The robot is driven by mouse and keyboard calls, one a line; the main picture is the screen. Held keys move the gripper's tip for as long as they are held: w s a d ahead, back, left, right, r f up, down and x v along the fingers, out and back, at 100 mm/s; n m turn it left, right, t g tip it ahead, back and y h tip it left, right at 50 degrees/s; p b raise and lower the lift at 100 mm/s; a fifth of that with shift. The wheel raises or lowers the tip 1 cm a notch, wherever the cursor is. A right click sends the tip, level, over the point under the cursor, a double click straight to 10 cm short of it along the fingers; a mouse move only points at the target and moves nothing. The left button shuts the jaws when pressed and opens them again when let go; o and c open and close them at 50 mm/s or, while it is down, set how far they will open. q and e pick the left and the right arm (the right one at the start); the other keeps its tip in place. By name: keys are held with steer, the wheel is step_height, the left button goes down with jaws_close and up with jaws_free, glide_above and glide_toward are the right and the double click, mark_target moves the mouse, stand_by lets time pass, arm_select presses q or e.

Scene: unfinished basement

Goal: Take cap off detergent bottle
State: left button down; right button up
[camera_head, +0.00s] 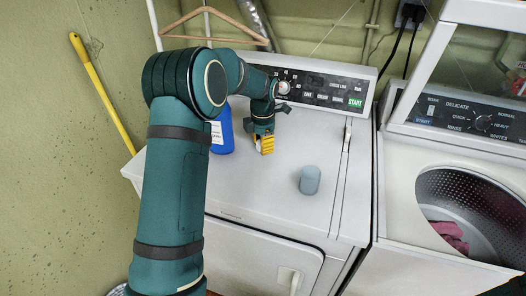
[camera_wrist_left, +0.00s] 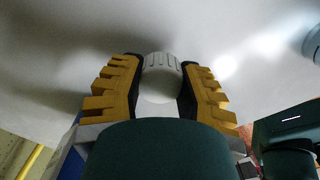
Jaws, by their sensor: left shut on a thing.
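The blue detergent bottle (camera_head: 222,132) with a white label stands on the left part of the white machine's top in the head view. My arm hides its upper part. My left gripper (camera_head: 265,146) points down over the machine top, to the right of the bottle and apart from it. In the left wrist view its yellow fingers (camera_wrist_left: 161,85) are shut on a round white ribbed cap (camera_wrist_left: 161,75). The cap is off to the side of the bottle's body. I cannot tell whether the cap touches the machine top. My right gripper is not in view.
A small grey-blue cylinder (camera_head: 310,180) stands on the machine top (camera_head: 270,205), right of my left gripper; it also shows in the left wrist view (camera_wrist_left: 313,42). A control panel (camera_head: 320,88) runs along the back. A second machine (camera_head: 440,200) stands at right. The front middle top is clear.

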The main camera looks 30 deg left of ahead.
arm_select(q)
steer(key=shift+w+f, duration=0.1)
steer(key=shift+f, duration=1.1)
steer(key=shift+f, duration=0.15)
steer(key=c, duration=0.7)
jaws_free()
step_height(320, 180, up, 12)
steer(key=shift+r+p, duration=0.2)
steer(key=shift+p, duration=0.9)
steer(key=shift+f, duration=0.1)
